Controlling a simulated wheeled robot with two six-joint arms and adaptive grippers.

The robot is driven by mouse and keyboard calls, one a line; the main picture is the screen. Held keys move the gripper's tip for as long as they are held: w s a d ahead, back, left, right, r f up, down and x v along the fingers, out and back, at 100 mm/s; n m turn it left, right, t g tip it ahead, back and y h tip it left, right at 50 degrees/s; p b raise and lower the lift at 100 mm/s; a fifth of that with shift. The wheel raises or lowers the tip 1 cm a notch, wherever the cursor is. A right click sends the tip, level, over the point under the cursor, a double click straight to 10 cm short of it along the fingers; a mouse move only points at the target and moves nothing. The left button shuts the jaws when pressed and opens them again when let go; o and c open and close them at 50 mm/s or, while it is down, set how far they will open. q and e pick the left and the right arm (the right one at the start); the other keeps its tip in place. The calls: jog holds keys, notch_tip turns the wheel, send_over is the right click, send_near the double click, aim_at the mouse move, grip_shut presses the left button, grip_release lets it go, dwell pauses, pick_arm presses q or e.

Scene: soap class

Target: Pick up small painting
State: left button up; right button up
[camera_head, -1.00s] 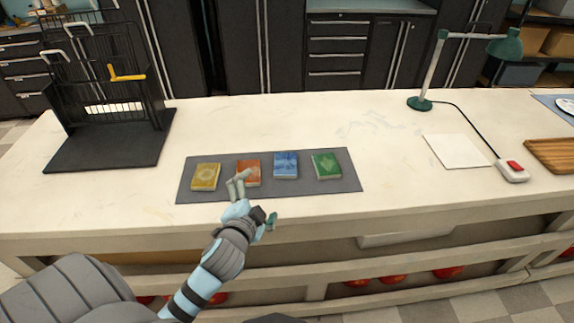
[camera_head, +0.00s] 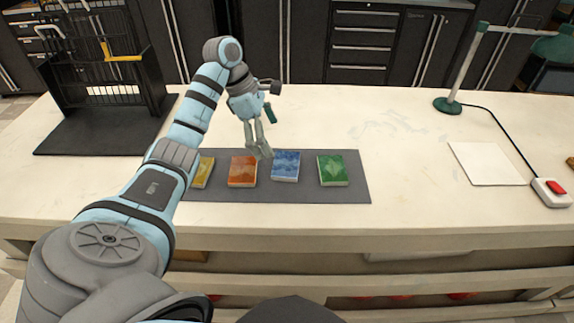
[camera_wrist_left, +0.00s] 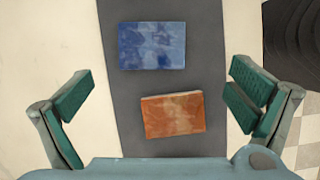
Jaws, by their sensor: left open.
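Small painted rectangular pieces lie in a row on a dark grey mat (camera_head: 300,194): a yellow one (camera_head: 203,173), an orange one (camera_head: 243,171), a blue one (camera_head: 286,165) and a green one (camera_head: 332,171). Which one is the small painting I cannot tell. My left gripper (camera_head: 262,152) points down above the mat, between the orange and blue pieces in the head view. In the left wrist view it (camera_wrist_left: 162,105) is open and empty, its fingers apart to either side. The blue piece (camera_wrist_left: 152,45) and the orange piece (camera_wrist_left: 172,114) show between them. My arm partly hides the yellow piece.
A black wire rack (camera_head: 100,60) stands at the left of the pale table (camera_head: 410,150). A green lamp (camera_head: 447,105), a white sheet (camera_head: 487,163) and a red-switched box (camera_head: 552,191) are at the right. The table between mat and lamp is clear.

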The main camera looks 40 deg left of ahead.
aim_at(283, 163)
pick_arm(q)
jog(key=x, duration=0.4)
jog(key=shift+w+a+f, duration=0.1)
jog(key=shift+w+f, duration=0.05)
jog(key=f, duration=0.2)
jog(key=w+f, duration=0.1)
jog(key=f, duration=0.1)
jog(key=shift+w+f, duration=0.2)
jog(key=shift+f, duration=0.3)
jog(key=shift+s+d+r, duration=0.1)
jog(key=shift+s+d, duration=0.05)
jog(key=shift+d, duration=0.05)
jog(key=c, duration=0.9)
jog(key=shift+c, duration=0.9)
pick_arm(e)
jog(key=shift+w+a+f, duration=0.1)
jog(key=shift+w+f, duration=0.2)
jog(key=shift+f, duration=0.2)
jog(key=shift+w+a+f, duration=0.1)
jog(key=shift+w+f, duration=0.15)
jog(key=shift+f, duration=0.25)
jog(key=shift+d, duration=0.1)
